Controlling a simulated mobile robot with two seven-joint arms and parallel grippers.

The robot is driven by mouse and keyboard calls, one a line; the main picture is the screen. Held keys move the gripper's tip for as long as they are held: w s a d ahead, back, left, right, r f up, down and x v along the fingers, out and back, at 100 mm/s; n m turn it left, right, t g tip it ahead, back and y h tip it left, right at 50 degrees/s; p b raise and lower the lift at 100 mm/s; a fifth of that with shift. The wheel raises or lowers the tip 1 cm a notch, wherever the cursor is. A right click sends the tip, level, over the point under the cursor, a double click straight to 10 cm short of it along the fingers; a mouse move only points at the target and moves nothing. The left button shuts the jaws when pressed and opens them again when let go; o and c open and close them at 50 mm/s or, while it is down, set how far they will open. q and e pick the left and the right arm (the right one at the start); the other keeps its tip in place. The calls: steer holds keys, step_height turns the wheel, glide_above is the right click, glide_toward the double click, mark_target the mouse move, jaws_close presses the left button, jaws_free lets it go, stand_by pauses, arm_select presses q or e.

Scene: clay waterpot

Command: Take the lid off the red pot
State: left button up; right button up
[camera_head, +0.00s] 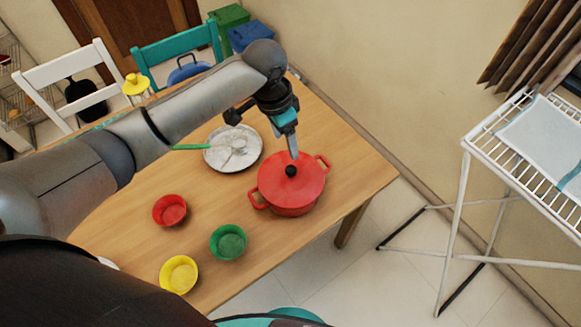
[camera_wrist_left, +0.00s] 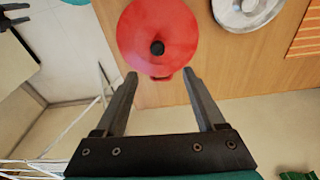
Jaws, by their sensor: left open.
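The red pot (camera_head: 289,196) stands on the wooden table near its right end, with a handle on each side. Its red lid (camera_head: 300,180) is on it, with a round black knob (camera_head: 291,171) in the middle. In the left wrist view the lid (camera_wrist_left: 140,30) and knob (camera_wrist_left: 157,48) lie just beyond the fingertips, with the knob between the lines of the two fingers. My left gripper (camera_head: 293,156) is open and empty, close above the lid at the knob's far side; it also shows in the left wrist view (camera_wrist_left: 160,75). My right gripper is not in view.
A white plate (camera_head: 220,158) with a green-handled utensil lies left of the pot. Red (camera_head: 170,210), green (camera_head: 228,242) and yellow (camera_head: 179,274) bowls stand at the table's front left. A white drying rack (camera_head: 470,150) stands apart at right. The table's right corner is clear.

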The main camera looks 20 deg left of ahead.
arm_select(q)
glide_above(290, 169)
steer(key=f, duration=0.4)
steer(key=shift+s+a+f+b, duration=0.1)
steer(key=shift+s+a+b, duration=0.1)
steer(key=shift+s+b, duration=0.15)
steer(key=f, duration=0.2)
steer(key=shift+w+d+f, duration=0.15)
steer(key=shift+w+f, duration=0.1)
steer(key=shift+f, duration=0.1)
steer(key=shift+f+b, duration=0.3)
steer(key=shift+f, duration=0.55)
steer(key=f, duration=0.2)
steer(key=f+b, duration=0.1)
steer(key=f, duration=0.1)
steer(key=shift+w+d+f, duration=0.15)
steer(key=shift+w+f, duration=0.05)
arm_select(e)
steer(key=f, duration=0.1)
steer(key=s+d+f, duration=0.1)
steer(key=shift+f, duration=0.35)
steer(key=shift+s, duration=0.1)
arm_select(q)
steer(key=shift+c, duration=0.6)
jaws_close()
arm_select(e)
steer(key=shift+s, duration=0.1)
